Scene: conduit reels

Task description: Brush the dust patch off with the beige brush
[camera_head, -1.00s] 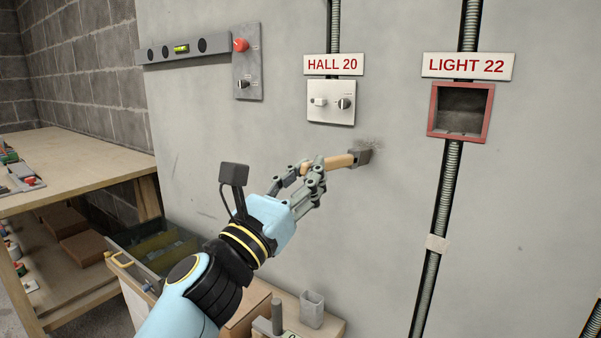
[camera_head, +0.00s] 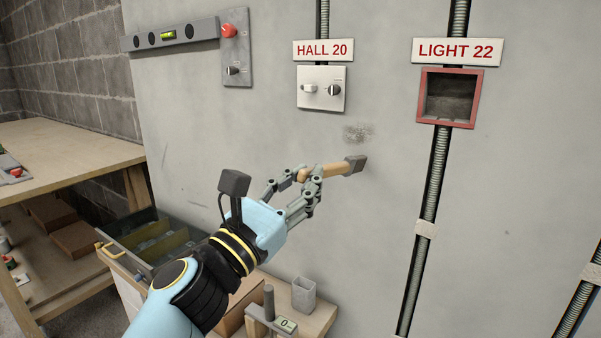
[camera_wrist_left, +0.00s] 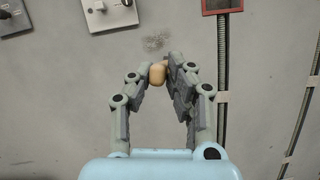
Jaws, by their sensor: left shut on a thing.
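The beige brush (camera_head: 333,170) has a tan handle and a dark grey head. My left gripper (camera_head: 306,180) is shut on its handle, and the head points right. In the left wrist view the handle's rounded end (camera_wrist_left: 157,74) shows between the fingers (camera_wrist_left: 160,80). The dust patch (camera_head: 358,132) is a grey speckled smudge on the wall, below and right of the HALL 20 switch plate. The brush head sits just below the patch in the head view; whether it touches the wall I cannot tell. The patch also shows in the left wrist view (camera_wrist_left: 155,43). My right gripper is not in view.
Above are the switch plate (camera_head: 321,89) and the red-framed wall box (camera_head: 422,97) with a conduit below it. A spirit level (camera_head: 168,35) is at upper left. Below stand an open drawer (camera_head: 153,243) and a small bench with a grey cup (camera_head: 304,294).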

